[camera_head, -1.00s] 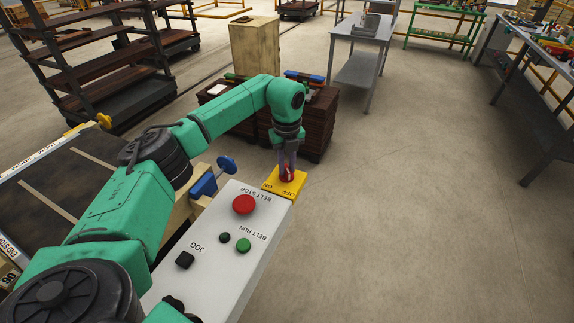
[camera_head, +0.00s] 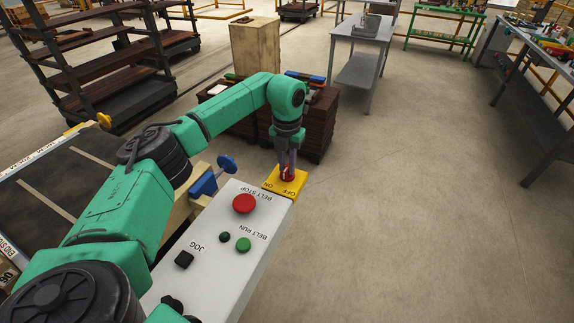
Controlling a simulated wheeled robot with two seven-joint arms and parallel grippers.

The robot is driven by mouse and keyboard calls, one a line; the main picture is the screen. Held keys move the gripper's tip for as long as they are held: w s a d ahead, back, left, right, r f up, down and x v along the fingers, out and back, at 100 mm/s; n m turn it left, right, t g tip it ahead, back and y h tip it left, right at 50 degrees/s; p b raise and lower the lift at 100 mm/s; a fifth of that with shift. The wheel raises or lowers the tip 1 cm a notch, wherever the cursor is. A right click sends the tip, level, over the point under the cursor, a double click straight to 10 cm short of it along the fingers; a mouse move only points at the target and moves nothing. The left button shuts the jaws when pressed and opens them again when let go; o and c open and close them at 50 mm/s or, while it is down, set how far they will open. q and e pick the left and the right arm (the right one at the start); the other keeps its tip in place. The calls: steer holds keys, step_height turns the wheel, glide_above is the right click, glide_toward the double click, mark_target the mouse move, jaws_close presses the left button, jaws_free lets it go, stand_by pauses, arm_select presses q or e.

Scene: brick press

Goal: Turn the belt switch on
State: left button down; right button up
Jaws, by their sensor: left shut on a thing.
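The belt switch is a red knob (camera_head: 288,175) on a yellow plate (camera_head: 272,186) marked ON and OFF. The plate sits at the far end of the grey control panel (camera_head: 212,219). My left gripper (camera_head: 287,170) points down over the plate, with its fingers shut on the red knob. The fingers hide part of the knob, so I cannot tell exactly which way it points. My right gripper is not in view.
The panel also carries a red BELT STOP button (camera_head: 244,204), a green BELT RUN button (camera_head: 243,245) and a black JOG button (camera_head: 184,259). A blue handle (camera_head: 204,185) stands left of the panel. Brick stacks (camera_head: 316,130) stand behind. Floor at right is clear.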

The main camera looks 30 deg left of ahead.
arm_select(q)
steer(key=m, duration=0.4)
steer(key=shift+w+r, duration=0.1)
steer(key=m, duration=0.4)
steer(key=shift+m, duration=0.4)
steer(key=c, duration=0.8)
jaws_free()
steer(key=shift+o, duration=0.2)
steer(key=shift+b, duration=0.3)
